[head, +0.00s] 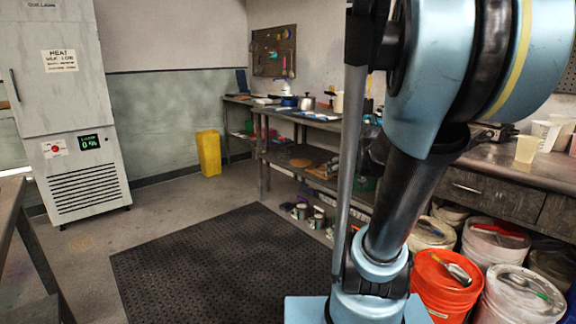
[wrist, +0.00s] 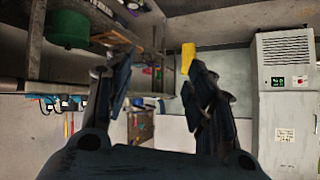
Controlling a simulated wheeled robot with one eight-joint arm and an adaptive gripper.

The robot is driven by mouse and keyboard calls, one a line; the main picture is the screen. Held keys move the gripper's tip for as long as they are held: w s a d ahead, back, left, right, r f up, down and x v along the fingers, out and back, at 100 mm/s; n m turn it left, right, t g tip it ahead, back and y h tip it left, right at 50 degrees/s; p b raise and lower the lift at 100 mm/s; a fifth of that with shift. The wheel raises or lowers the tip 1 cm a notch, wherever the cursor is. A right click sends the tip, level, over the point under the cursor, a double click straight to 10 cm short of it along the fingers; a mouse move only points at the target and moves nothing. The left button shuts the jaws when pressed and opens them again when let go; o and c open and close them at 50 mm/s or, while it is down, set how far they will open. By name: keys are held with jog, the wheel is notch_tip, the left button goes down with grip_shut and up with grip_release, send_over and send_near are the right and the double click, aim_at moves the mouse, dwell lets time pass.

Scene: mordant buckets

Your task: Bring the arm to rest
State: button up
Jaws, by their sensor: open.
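My gripper (wrist: 156,72) shows in the wrist view with its two dark fingers spread well apart. Nothing is between the fingers; the room shows through the gap. My blue and black arm (head: 430,90) rises large on the right of the head view, close to the camera, from a blue base at the bottom. It hides part of the workbench behind it. The gripper itself does not show in the head view.
A tall grey oven (head: 75,110) stands at the left; it appears upside down in the wrist view (wrist: 284,105). Buckets, including an orange one (head: 443,285), crowd the right side. A yellow bin (head: 208,153) stands at the back. A dark floor mat (head: 220,265) is clear.

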jog(key=s+f+g+h, duration=0.1)
jog(key=s+f+g, duration=0.3)
jog(key=s, duration=0.8)
jog(key=s+f+g+h, duration=0.2)
jog(key=s+f+g, duration=0.2)
jog(key=s+f, duration=0.3)
jog(key=s, duration=0.5)
jog(key=shift+d+f+m, duration=0.2)
jog(key=shift+d+m, duration=0.1)
jog(key=shift+w, duration=0.1)
jog(key=shift+w+f, duration=0.2)
jog(key=shift+w, duration=0.15)
